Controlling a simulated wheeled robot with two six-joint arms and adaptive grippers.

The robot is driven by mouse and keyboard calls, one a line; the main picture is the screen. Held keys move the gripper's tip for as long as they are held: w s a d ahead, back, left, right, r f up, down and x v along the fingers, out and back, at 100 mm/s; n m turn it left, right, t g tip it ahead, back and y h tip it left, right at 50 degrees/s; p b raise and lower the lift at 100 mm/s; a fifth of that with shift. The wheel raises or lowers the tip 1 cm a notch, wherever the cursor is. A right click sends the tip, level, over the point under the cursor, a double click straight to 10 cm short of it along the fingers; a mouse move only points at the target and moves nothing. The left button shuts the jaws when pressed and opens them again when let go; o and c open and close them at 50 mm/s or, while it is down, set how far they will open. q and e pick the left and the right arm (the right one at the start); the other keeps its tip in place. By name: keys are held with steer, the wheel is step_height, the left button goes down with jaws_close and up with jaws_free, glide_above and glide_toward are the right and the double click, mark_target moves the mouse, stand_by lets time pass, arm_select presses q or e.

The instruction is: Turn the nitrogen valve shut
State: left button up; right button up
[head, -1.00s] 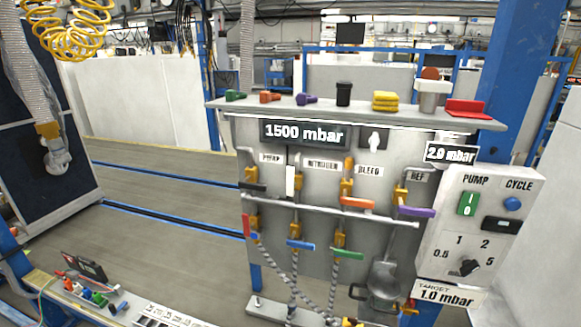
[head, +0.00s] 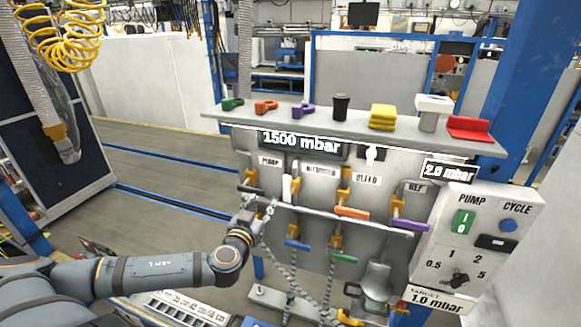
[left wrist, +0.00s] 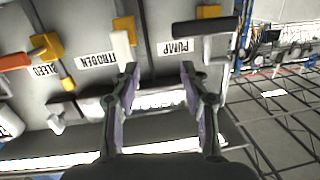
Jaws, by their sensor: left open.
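My left gripper (head: 258,207) is open and empty in front of the panel, below the pump and nitrogen handles. In the left wrist view its fingertips (left wrist: 158,72) spread beside the "PUMP" label, one close to the white handle's end. Contact cannot be told. My right gripper is out of view.
The black pump handle (head: 252,188) is close by on the left. The orange bleed handle (head: 351,212) and purple handle (head: 410,225) lie crosswise on the right. A horizontal pipe (head: 320,213) runs below. Loose handles, a black cup and yellow blocks stand on the shelf (head: 225,113).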

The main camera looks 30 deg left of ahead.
arm_select(q)
steer(key=t+h, duration=0.1)
glide_toward(286, 178)
steer(key=b+x, duration=0.2)
steer(key=b, duration=0.2)
steer(key=f+b+x, duration=0.1)
steer(key=b+x, duration=0.2)
steer(key=b, duration=0.1)
steer(key=shift+w+a+f, duration=0.1)
steer(key=shift+w, duration=0.05)
steer(key=shift+w+a+r, duration=0.15)
steer(key=shift+w+r, duration=0.2)
steer(key=shift+r, duration=0.05)
steer(key=shift+w+a, duration=0.2)
steer(key=shift+w, duration=0.05)
steer(key=shift+w+a+r+b, duration=0.1)
steer(key=shift+w+b, duration=0.2)
steer(key=shift+w, duration=0.25)
steer(key=shift+p+x, duration=0.4)
steer(key=shift+x, duration=0.45)
steer(key=shift+w, duration=0.7)
